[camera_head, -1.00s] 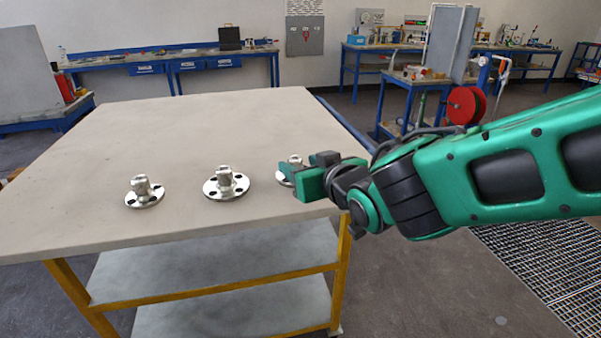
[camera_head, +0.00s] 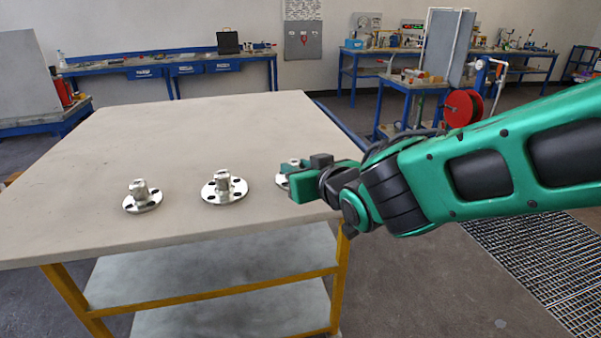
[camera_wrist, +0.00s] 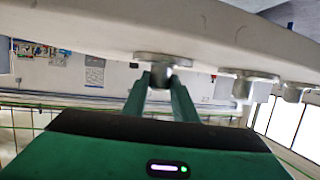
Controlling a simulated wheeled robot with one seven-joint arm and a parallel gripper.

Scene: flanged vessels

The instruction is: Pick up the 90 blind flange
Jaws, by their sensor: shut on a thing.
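Three silver flanges, each a round disc with a raised hub, stand in a row along the near part of the table: one at left (camera_head: 142,196), a larger-looking one in the middle (camera_head: 224,187) and one at right (camera_head: 282,182). No size mark is legible, so I cannot tell by label which is the 90 blind flange. My gripper (camera_head: 310,176) is at the right flange, covering most of it. In the wrist view, my gripper (camera_wrist: 160,80) has its two fingers on either side of that flange's hub (camera_wrist: 160,70) and is shut on it. The disc appears at table level.
The grey table (camera_head: 190,130) is clear behind the flanges. In the wrist view, the two other flanges (camera_wrist: 243,83) stand to the right of the held one. Blue workbenches (camera_head: 170,67) and a red hose reel (camera_head: 462,108) are beyond the table.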

